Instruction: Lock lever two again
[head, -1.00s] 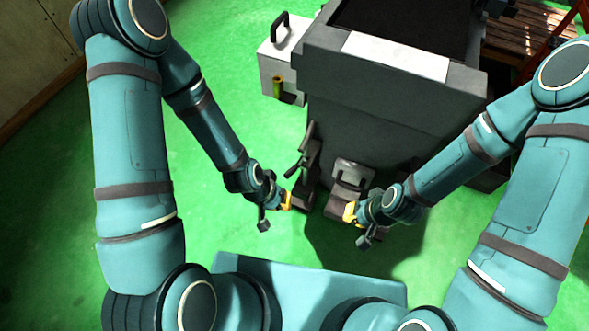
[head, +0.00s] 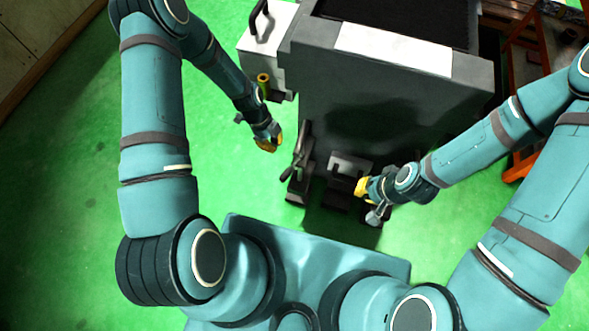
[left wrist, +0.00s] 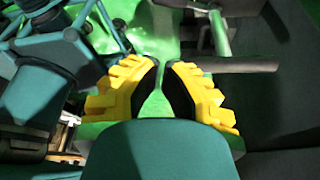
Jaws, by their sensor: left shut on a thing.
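Two dark lever mechanisms stand low at the front of the grey machine, the left one (head: 298,168) with a dark handle sticking out and the middle one (head: 347,168) beside it. I cannot tell which is lever two or whether either is locked. My left gripper (head: 269,141) is up and left of the left mechanism, apart from its handle. In the left wrist view its yellow fingers (left wrist: 162,72) are nearly together; what they hold is not visible. A dark bar (left wrist: 235,65) lies right of them. My right gripper (head: 361,188) is close beside the middle mechanism; its jaw opening is too small to judge.
The grey machine body (head: 400,110) rises behind the levers. A white box (head: 268,40) with a black handle and a yellow-green cylinder (head: 264,84) stand behind my left gripper. An orange frame (head: 525,160) is at right. Green floor is clear at left.

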